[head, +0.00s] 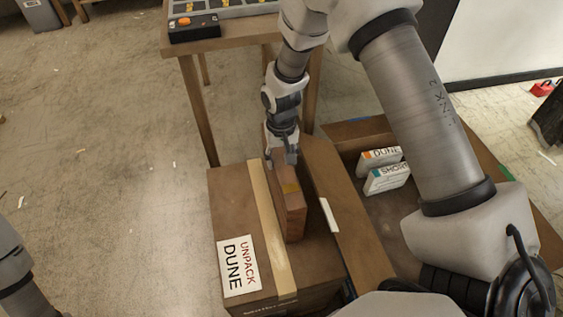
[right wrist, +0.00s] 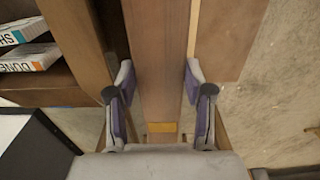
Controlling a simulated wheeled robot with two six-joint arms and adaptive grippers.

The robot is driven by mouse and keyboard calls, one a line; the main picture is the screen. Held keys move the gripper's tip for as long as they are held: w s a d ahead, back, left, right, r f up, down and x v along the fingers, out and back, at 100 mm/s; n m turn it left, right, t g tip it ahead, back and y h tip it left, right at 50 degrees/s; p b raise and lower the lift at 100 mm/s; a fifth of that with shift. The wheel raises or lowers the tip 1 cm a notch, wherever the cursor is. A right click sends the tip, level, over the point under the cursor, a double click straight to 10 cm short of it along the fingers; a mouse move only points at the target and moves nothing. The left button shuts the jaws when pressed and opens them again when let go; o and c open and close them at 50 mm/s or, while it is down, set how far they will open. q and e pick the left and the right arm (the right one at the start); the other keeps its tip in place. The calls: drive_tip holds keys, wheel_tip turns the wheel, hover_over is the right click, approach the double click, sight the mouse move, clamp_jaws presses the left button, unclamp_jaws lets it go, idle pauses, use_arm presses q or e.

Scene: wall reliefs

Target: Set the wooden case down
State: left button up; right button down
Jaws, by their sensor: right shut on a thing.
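The wooden case (head: 291,207) is a narrow reddish-brown block with a small yellow patch. It stands on edge over a closed cardboard box (head: 233,205) labelled UNPACK DUNE; I cannot tell whether it touches the lid. My right gripper (head: 283,155) is shut on the case near its far upper end. In the right wrist view the case (right wrist: 160,50) runs between the two purple-padded fingers of the gripper (right wrist: 160,97). The case's underside is hidden. My left gripper is out of view; only part of its arm shows at the left edge.
An open cardboard box with a raised flap (head: 342,222) stands to the right, holding white books (head: 387,180). A wooden table (head: 238,33) with a tray and a black box (head: 193,27) is behind. Floor to the left (head: 110,180) is mostly clear.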

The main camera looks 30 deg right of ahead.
drive_tip(key=shift+r, duration=0.1)
drive_tip(key=shift+c, duration=2.2)
unclamp_jaws()
wheel_tip(320, 180, up, 12)
drive_tip(key=p, duration=0.1)
drive_tip(key=shift+p, duration=0.35)
